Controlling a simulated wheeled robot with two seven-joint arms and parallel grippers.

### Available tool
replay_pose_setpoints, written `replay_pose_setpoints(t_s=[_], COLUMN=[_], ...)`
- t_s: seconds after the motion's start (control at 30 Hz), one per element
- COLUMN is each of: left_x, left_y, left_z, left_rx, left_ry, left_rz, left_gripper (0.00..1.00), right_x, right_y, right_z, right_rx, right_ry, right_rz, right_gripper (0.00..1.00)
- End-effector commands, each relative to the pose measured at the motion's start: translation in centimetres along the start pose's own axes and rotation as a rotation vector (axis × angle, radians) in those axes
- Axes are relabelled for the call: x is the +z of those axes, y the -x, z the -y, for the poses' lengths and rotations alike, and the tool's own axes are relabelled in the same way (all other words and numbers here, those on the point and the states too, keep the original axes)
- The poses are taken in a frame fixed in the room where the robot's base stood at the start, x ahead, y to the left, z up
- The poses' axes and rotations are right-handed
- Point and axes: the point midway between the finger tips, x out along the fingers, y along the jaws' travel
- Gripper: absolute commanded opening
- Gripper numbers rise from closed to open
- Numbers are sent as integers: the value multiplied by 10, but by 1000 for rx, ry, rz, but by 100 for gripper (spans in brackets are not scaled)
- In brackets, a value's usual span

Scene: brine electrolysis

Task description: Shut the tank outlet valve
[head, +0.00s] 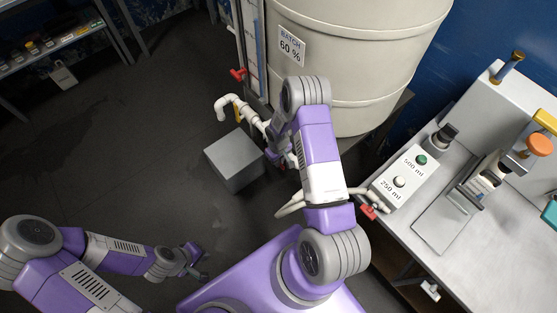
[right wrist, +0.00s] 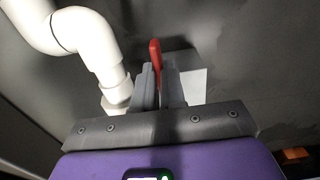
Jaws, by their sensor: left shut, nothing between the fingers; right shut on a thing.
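The tank (head: 355,50) is a large cream vessel labelled "BATCH 60 %" at the top centre of the head view. Its white outlet pipe (head: 228,103) bends down at the lower left of the tank, and it also shows in the right wrist view (right wrist: 90,45). My right gripper (head: 272,154) is beside this pipe. In the right wrist view its fingers (right wrist: 158,88) are shut on a red valve handle (right wrist: 155,52), which points up between them. The valve body is mostly hidden. My left gripper (head: 197,265) is shut and empty, low over the floor.
A grey block (head: 234,160) stands on the floor under the pipe. Another red handle (head: 238,74) is by the sight tube, and a third (head: 368,212) by the bench hose. The bench (head: 490,240) at right holds a button box (head: 409,179).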

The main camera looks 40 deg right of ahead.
Motion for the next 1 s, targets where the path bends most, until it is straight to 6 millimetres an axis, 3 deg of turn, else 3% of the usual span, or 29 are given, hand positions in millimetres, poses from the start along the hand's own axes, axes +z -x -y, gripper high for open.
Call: replay_pose_setpoints(t_s=[0.47,1.0], left_x=[0,-2], left_y=[-10,-48], left_z=[4,18], left_rx=[0,0], left_ry=[0,0], left_rz=[0,0], left_gripper=[0,0], right_x=[-8,-23], right_y=[11,29], right_z=[0,0], right_rx=[2,1], right_ry=[0,0], right_rz=[174,521], right_gripper=[0,0])
